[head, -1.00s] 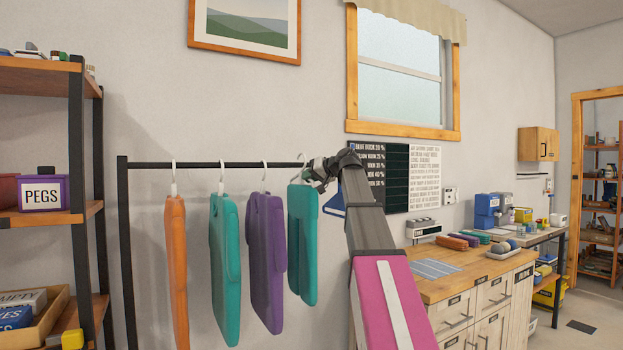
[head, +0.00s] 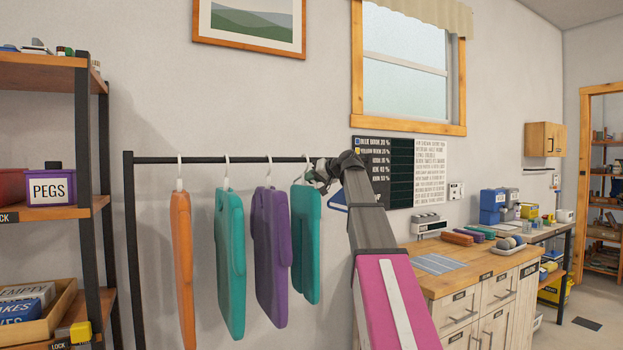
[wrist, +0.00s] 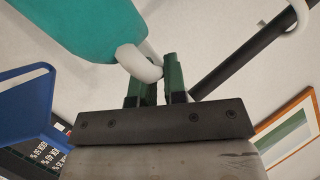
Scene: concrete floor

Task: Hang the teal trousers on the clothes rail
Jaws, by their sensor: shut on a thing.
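The teal trousers (head: 305,245) hang folded from a white hanger at the right end of the black clothes rail (head: 245,159). My gripper (head: 318,172) is shut on the hanger's white neck. In the wrist view the green fingers (wrist: 158,78) pinch the white hook (wrist: 138,62), with the teal cloth (wrist: 75,25) at upper left. The rail (wrist: 240,52) runs close behind the fingers. The hook's top is at rail height in the head view, but I cannot tell whether it rests over the rail.
Orange (head: 181,255), teal (head: 230,265) and purple (head: 270,255) garments hang on the rail to the left. A blue angular thing (wrist: 35,95) is beside my gripper. A shelf unit (head: 96,130) stands left, a wooden-topped cabinet (head: 460,275) right.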

